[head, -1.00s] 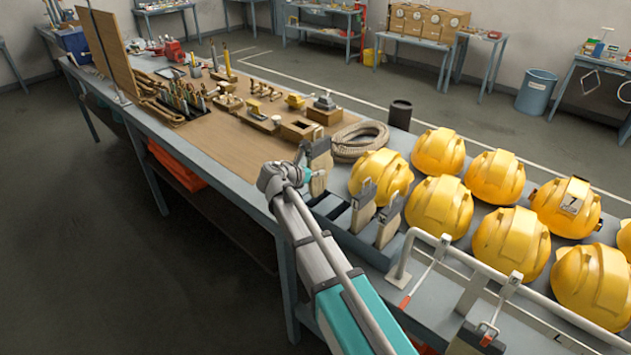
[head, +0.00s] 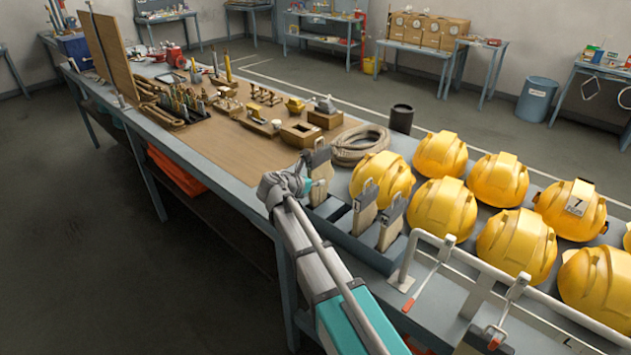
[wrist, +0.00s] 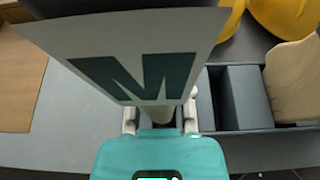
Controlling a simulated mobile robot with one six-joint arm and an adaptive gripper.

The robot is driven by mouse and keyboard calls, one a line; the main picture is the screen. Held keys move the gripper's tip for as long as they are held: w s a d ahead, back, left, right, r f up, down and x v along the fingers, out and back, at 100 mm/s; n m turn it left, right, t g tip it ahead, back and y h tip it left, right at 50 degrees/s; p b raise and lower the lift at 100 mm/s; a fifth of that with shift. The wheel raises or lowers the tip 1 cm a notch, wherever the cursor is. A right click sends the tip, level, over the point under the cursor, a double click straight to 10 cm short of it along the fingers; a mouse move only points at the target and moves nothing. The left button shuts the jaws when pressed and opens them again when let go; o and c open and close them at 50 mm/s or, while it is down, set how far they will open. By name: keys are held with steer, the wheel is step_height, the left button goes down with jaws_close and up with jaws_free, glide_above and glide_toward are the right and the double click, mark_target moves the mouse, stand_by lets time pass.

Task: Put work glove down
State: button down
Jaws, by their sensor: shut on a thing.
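My gripper (head: 304,187) is shut on a beige work glove (head: 319,187) with a grey tag on top, seen at the left end of the dark slotted rack (head: 368,254). In the wrist view, a grey card marked "M" (wrist: 140,75) fills the space above my gripper (wrist: 160,122) and hides most of the held thing. Two more tagged beige gloves (head: 364,212) (head: 391,227) stand upright in the rack. Open slots show right of my gripper in the wrist view. I cannot tell whether the held glove's lower end is in a slot.
Several yellow helmets (head: 443,208) stand right of the rack. A rope coil (head: 359,146) and a dark cup (head: 401,118) lie behind it. A white rail (head: 470,262) with red-tipped levers stands in front right. A brown board (head: 245,140) with wooden fixtures lies left.

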steer(key=shift+f, duration=0.3)
steer(key=c, duration=0.5)
jaws_free()
steer(key=shift+c, duration=0.2)
steer(key=shift+r, duration=0.15)
steer(key=shift+r+p, duration=0.5)
steer(key=shift+r, duration=0.05)
steer(key=p+v, duration=0.4)
steer(key=v, duration=0.8)
steer(key=shift+f, duration=0.15)
